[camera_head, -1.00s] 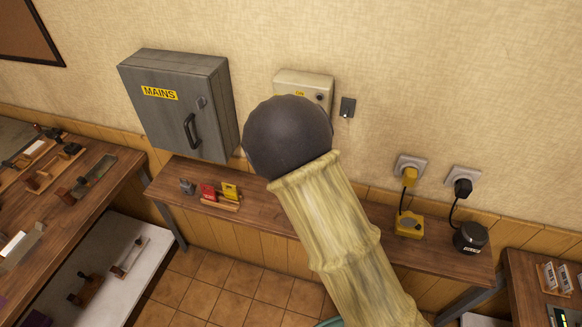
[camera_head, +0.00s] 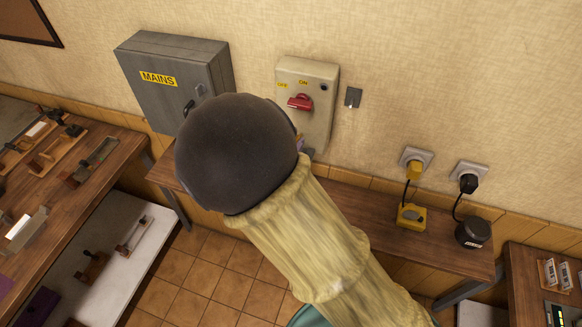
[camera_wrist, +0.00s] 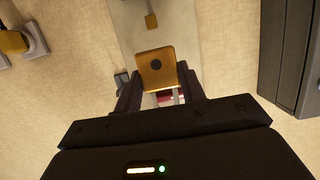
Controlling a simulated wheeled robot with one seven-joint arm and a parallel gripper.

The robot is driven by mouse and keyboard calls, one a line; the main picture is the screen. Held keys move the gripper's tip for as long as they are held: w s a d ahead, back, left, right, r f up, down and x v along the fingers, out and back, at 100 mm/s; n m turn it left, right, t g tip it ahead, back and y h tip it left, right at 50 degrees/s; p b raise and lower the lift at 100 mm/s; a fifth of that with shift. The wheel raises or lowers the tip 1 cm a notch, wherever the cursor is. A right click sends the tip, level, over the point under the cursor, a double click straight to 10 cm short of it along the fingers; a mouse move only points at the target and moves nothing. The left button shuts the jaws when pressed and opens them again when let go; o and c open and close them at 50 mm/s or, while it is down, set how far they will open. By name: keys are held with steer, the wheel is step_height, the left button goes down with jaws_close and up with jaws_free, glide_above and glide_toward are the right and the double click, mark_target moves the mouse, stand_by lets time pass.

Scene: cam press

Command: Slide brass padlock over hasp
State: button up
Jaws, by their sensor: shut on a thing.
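A brass padlock (camera_wrist: 156,68), a gold block with a dark round spot, is between the fingers of my gripper (camera_wrist: 159,78) in the wrist view. My gripper is shut on it. A pale metal piece, perhaps its shackle, shows just below it. Close behind is the pale switch box (camera_head: 318,73), with ON and OFF labels and a red handle (camera_head: 300,102). Some red also shows below the padlock in the wrist view. I cannot make out the hasp or whether the padlock touches it. In the head view my dark wrist hides the gripper and padlock.
The grey MAINS cabinet (camera_head: 172,77) stands out from the wall left of the switch box. A small wall switch (camera_head: 353,97) is to its right. Below is a narrow wooden bench (camera_head: 440,246) with a yellow device (camera_head: 410,217) and a black round one (camera_head: 473,233), both plugged in.

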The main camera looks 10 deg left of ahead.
steer(key=shift+w+f+p, duration=0.1)
steer(key=shift+f+p, duration=0.55)
steer(key=shift+f, duration=2)
steer(key=shift+f+p, duration=0.7)
steer(key=shift+f, duration=0.75)
steer(key=shift+d+f, duration=0.1)
steer(key=shift+f, duration=0.45)
steer(key=shift+f, duration=0.15)
steer(key=o, duration=1.2)
steer(key=shift+o, duration=0.2)
